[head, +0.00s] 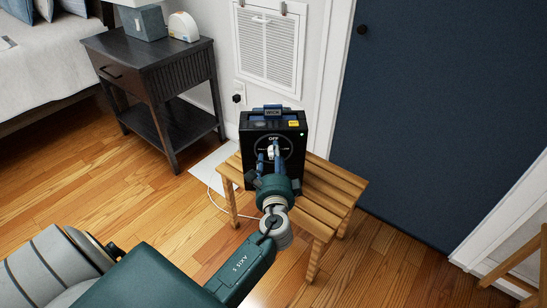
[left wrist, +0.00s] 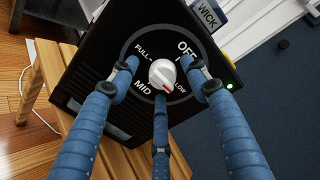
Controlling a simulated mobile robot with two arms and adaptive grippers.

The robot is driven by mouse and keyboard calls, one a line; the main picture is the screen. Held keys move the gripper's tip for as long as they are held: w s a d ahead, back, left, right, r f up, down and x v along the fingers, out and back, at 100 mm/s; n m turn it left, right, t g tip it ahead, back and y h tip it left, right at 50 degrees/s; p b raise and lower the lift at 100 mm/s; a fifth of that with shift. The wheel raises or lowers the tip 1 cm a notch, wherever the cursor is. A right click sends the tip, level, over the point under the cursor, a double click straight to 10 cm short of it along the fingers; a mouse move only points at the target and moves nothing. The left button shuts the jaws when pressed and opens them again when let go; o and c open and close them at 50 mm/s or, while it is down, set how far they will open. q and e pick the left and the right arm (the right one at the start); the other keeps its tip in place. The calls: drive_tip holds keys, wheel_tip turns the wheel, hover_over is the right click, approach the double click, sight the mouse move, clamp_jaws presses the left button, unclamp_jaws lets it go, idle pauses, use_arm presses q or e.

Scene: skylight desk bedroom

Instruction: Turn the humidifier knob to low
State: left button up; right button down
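The black humidifier (head: 262,120) stands upright on a slatted wooden stool. Its round white knob (left wrist: 162,73) is in the middle of a dial marked OFF, LOW, MID and FULL. The knob's red mark points down and right in the left wrist view, close to the LOW label (left wrist: 181,89). My left gripper (head: 270,158) faces the dial. In the head view the gripper partly hides the dial. My right gripper is not in view.
The wooden stool (head: 335,187) has bare slats right of the humidifier. A dark nightstand (head: 150,75) with a lamp and clock is at the left, beside the bed (head: 45,50). A blue door (head: 450,100) is at the right. A white cord (head: 215,203) lies on the floor.

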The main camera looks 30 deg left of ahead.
use_arm(q)
drive_tip(key=v, duration=1.2)
drive_tip(key=shift+a, duration=0.1)
